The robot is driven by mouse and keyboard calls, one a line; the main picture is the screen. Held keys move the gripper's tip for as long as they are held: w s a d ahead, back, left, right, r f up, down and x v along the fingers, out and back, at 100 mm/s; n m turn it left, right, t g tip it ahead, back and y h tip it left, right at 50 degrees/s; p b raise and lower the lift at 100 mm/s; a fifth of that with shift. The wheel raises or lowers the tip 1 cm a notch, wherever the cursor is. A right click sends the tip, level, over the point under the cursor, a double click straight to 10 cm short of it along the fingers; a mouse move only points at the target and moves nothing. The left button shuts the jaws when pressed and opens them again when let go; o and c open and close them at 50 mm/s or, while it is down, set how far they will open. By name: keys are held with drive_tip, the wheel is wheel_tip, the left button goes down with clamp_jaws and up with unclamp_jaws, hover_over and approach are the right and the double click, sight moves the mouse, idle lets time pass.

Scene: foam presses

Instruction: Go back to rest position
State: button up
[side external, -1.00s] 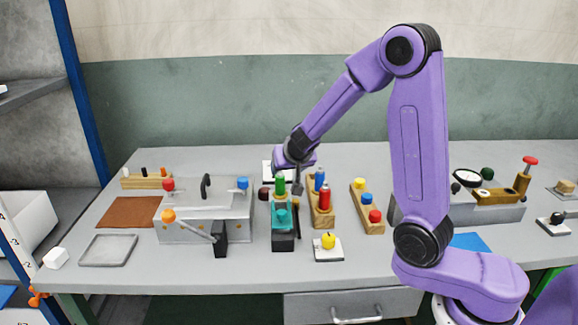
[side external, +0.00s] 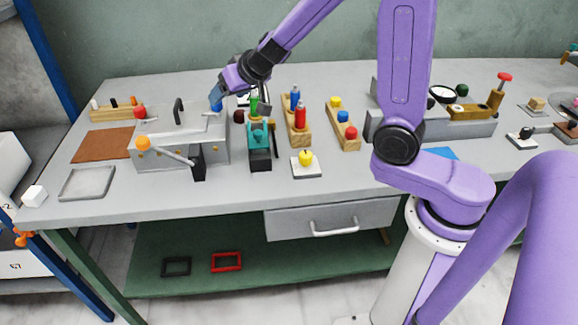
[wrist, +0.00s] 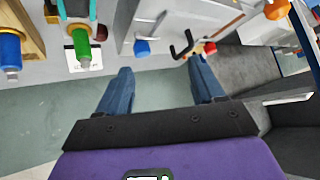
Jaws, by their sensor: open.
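My gripper (side external: 217,95) is up near the back right of the grey box with a black handle. It overlaps the box's blue knob (side external: 216,107) in the side view. In the wrist view my gripper (wrist: 160,66) shows two blue fingers spread wide, with nothing between them. The green-topped cylinder (side external: 254,106) stands on the small teal press (side external: 258,134), to the right of my gripper and apart from it. The cylinder also shows in the wrist view (wrist: 88,50), beyond the fingers.
The grey box (side external: 180,150) has a black handle and an orange-tipped lever. Wooden racks with coloured cylinders (side external: 299,135) and knobs (side external: 344,137) stand to the right. A yellow knob on a white plate (side external: 306,170) is in front. Open air lies above the table.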

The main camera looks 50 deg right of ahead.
drive_tip(key=s+a+n+g+y, duration=0.55)
drive_tip(key=s+a+n, duration=0.25)
drive_tip(key=s+a, duration=0.5)
drive_tip(key=s+d+n+g+h, duration=0.1)
drive_tip(key=s+d+n, duration=0.1)
drive_tip(key=s+d, duration=0.2)
drive_tip(key=s+d+f+n+g+h, duration=0.1)
drive_tip(key=s+d, duration=0.3)
drive_tip(key=s, duration=0.7)
drive_tip(key=s+d+f+n+g+h, duration=0.1)
drive_tip(key=s+d+n+h, duration=0.2)
drive_tip(key=s, duration=0.4)
drive_tip(key=shift+s+d+n, duration=0.3)
drive_tip(key=shift+d+n, duration=0.3)
drive_tip(key=shift+d, duration=0.25)
